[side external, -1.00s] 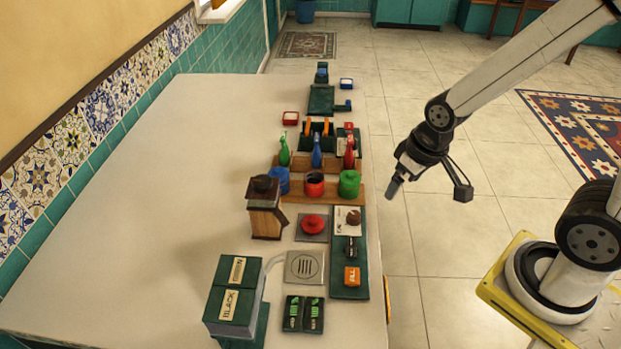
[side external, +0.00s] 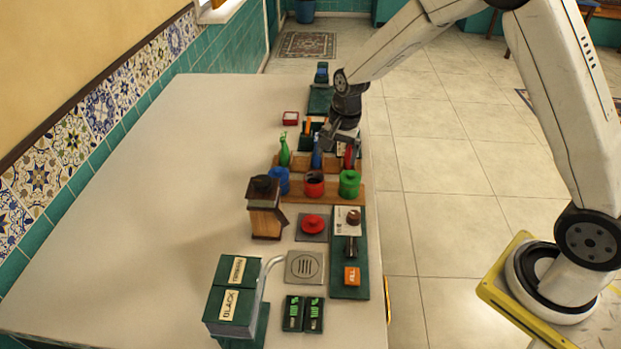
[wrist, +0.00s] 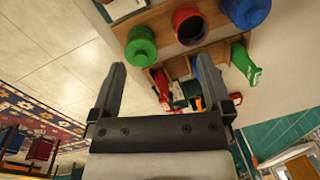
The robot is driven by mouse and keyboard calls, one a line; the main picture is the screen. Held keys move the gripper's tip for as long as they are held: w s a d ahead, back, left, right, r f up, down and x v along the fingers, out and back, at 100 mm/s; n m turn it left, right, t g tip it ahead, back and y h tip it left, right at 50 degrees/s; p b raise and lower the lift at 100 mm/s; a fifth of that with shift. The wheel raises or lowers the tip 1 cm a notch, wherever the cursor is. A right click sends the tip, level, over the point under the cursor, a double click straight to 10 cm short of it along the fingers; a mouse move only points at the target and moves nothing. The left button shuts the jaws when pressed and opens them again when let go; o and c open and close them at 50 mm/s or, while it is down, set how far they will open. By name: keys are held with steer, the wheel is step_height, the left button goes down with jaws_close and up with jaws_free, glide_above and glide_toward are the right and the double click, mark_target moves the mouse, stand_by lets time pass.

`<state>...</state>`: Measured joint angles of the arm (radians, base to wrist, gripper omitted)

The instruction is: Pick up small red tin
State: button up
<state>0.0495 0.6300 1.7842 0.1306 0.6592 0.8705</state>
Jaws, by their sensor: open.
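Several red things could be the small red tin. A small red box with a white top (side external: 290,118) sits on the table behind the bottles. A red canister with a dark open top (side external: 314,187) stands between a blue and a green one on the wooden rack; it also shows in the wrist view (wrist: 188,26). My gripper (side external: 338,136) hangs over the bottle row near the table's right edge. In the wrist view its two fingers (wrist: 162,68) are spread, with nothing held between them. My gripper and wrist hide part of the table behind the bottles.
Green (side external: 284,152), blue (side external: 316,152) and red (side external: 349,156) bottles stand close under my gripper. The table's left side (side external: 150,220) is clear.

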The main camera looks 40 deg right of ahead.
mark_target(314, 181)
steer(key=w+f+m+y, duration=0.1)
steer(key=w+f+m, duration=0.5)
steer(key=w, duration=0.1)
steer(key=shift+w+d+f+g, duration=0.15)
steer(key=shift+d+f+g, duration=0.05)
steer(key=shift+d+g, duration=0.2)
steer(key=shift+f, duration=0.1)
steer(key=shift+a+f, duration=0.25)
steer(key=shift+f, duration=0.95)
steer(key=shift+f, duration=0.1)
steer(key=shift+a+f, duration=0.2)
steer(key=shift+f, duration=1.05)
steer(key=shift+a+f, duration=0.2)
steer(key=shift+f, duration=1)
steer(key=c, duration=1.1)
